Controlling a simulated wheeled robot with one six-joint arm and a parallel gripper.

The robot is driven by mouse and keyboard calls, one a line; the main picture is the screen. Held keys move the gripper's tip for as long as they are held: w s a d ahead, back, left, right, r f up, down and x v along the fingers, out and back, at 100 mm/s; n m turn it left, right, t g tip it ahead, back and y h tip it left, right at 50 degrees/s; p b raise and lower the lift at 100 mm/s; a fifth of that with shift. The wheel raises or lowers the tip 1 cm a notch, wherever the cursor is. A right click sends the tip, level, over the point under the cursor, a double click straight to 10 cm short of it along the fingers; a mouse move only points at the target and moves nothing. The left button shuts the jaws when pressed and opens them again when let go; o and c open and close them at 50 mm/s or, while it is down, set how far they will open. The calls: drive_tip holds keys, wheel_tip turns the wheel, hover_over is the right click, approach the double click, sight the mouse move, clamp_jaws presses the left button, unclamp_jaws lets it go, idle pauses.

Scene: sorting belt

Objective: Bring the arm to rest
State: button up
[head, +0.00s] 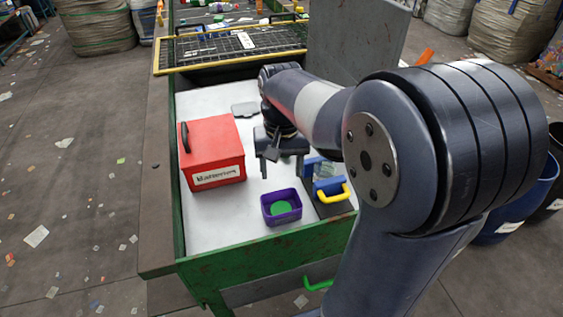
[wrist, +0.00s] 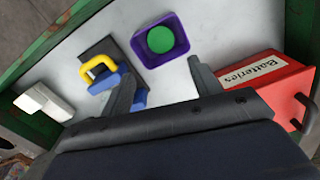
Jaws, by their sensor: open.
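My gripper (head: 284,158) hangs over the white work surface (head: 222,226), between a red box and a blue object with a yellow handle. In the wrist view its two fingers (wrist: 163,92) are spread apart with nothing between them. My arm reaches in from the right, bent at a large joint, and hides part of the surface.
The red box (head: 210,153), labelled Batteries, stands left of my gripper. A purple container (head: 269,213) holds a green disc (wrist: 160,39). The yellow handle (head: 333,196) is close right. A white object (wrist: 43,102) lies near the green rim. A mesh frame (head: 230,45) spans the back.

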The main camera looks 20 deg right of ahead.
sight(281, 211)
drive_tip(key=shift+r, duration=0.6)
wheel_tip(281, 211, down, 14)
drive_tip(key=shift+r+b, duration=0.2)
drive_tip(key=shift+b, duration=0.6)
drive_tip(key=shift+r+p, duration=0.4)
drive_tip(key=shift+r, duration=0.1)
